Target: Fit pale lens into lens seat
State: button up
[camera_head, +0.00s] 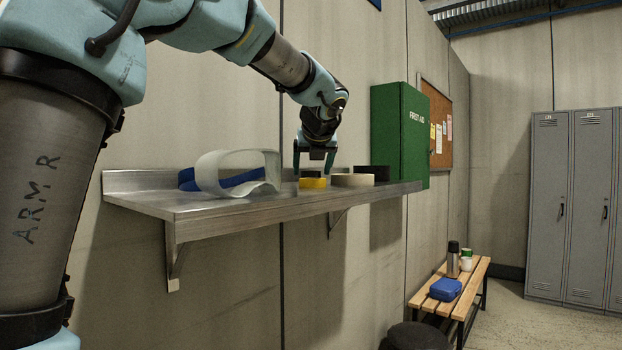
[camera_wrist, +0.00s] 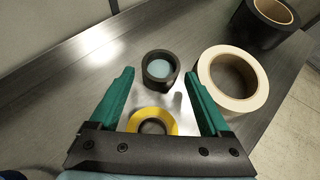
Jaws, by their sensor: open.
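In the wrist view a short black round cup (camera_wrist: 147,75) stands upright on the metal shelf, just beyond my fingertips. A pale blue disc (camera_wrist: 161,68), which looks like the pale lens, shows inside its rim; whether it sits fully flat is too small to tell. The black cup looks like the lens seat. My gripper (camera_wrist: 160,82) is open and empty, pointing down over the shelf; it also shows in the head view (camera_head: 316,172). A yellow tape roll (camera_wrist: 134,121) lies below and between the fingers, nearer the palm.
A cream tape roll (camera_wrist: 205,78) lies close to the right finger, with a black roll (camera_wrist: 249,30) beyond it. White goggles with a blue strap (camera_head: 208,172) lie on the shelf (camera_head: 190,205). A green first-aid box (camera_head: 400,130) hangs at the right end.

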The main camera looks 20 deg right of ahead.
jog(key=x, duration=0.2)
jog(key=shift+w+d+f, duration=0.15)
jog(key=shift+w+f, duration=0.1)
jog(key=shift+f, duration=0.05)
jog(key=c, duration=1.2)
grip_shut()
jog(key=shift+r, duration=0.15)
